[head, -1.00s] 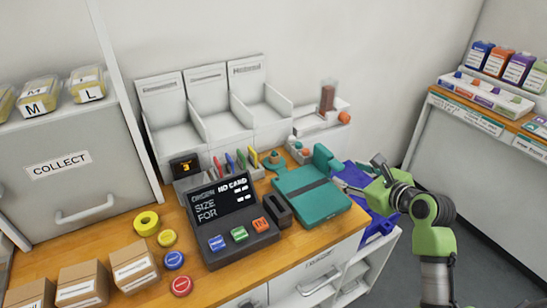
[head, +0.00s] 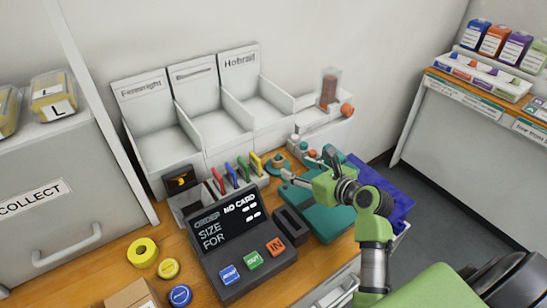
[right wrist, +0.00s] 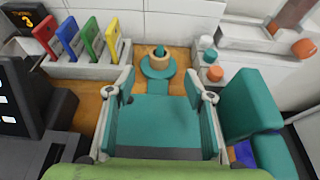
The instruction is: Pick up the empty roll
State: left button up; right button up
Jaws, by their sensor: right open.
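What looks like the empty roll (head: 278,162) is a short brown core around a teal peg, on a round teal base at the back of the wooden counter. It also shows at top centre of the right wrist view (right wrist: 153,63). My right gripper (head: 308,164) is open and empty, just right of and in front of it in the head view. In the right wrist view its two fingers (right wrist: 165,92) are spread wide, with the roll beyond them, apart from both. My left gripper is not in view.
A teal flat-topped unit (head: 325,222) lies beneath the right gripper. Coloured cards (head: 237,172) in a rack and a dark order terminal (head: 235,245) stand to the left. A white ledge with orange-topped items (head: 325,120) is behind. A yellow roll (head: 143,252) lies front left.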

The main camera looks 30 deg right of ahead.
aim_at(279, 160)
jog(key=x, duration=0.5)
jog(key=shift+w, duration=0.15)
jog(key=shift+w+f, duration=0.15)
jog(key=shift+w, duration=0.1)
jog(key=shift+p+x, duration=0.4)
jog(key=shift+x, duration=1.75)
jog(key=shift+w+a+f, duration=0.15)
jog(key=shift+w+f, duration=0.15)
jog(key=shift+w, duration=0.1)
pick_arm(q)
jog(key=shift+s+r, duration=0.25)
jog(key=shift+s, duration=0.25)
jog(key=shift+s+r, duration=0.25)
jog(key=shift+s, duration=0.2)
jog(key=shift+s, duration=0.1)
pick_arm(e)
jog(key=c, duration=0.9)
